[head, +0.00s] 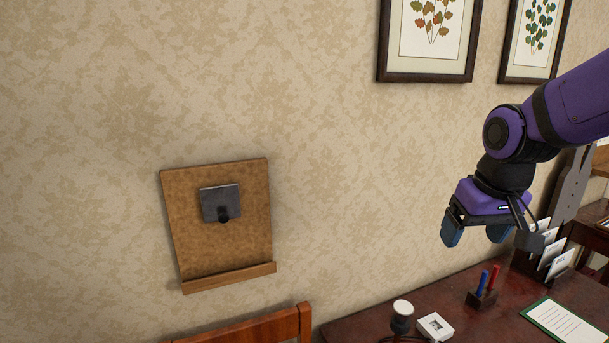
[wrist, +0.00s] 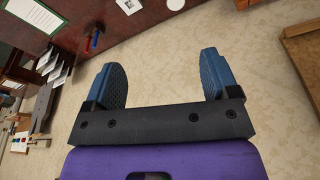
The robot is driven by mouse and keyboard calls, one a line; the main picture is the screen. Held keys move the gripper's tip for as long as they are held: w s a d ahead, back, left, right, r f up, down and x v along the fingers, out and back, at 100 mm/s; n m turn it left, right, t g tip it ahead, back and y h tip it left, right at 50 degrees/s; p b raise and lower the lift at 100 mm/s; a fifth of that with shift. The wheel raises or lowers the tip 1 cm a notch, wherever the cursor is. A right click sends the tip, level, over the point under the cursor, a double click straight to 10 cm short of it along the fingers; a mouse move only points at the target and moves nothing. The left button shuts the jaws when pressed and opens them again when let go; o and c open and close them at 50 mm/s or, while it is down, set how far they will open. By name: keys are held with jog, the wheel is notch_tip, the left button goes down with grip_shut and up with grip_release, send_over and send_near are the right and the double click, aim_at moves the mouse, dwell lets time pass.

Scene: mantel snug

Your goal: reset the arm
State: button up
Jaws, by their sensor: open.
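My gripper (head: 475,235) is at the right of the head view, on the end of my purple and black arm. It hangs above the dark red desk (head: 455,292), apart from everything there. Its two blue fingers stand wide apart with nothing between them. In the wrist view my gripper (wrist: 163,85) shows the same open, empty fingers, with only patterned wall behind them.
A cork board (head: 240,250) with a dark square plate hangs on the wall at left. The desk holds a pen holder (head: 481,299), a letter rack (head: 527,264), a white square item (head: 435,327) and a green-edged sheet (head: 562,321). A wooden chair back (head: 255,331) stands in front.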

jog(key=s+d+r+t, duration=0.1)
jog(key=s+r, duration=0.2)
jog(key=s, duration=0.4)
jog(key=s+d+r+m+t, duration=0.1)
jog(key=s+r, duration=0.2)
jog(key=s, duration=0.4)
jog(key=shift+d+r, duration=0.25)
jog(key=shift+r, duration=0.05)
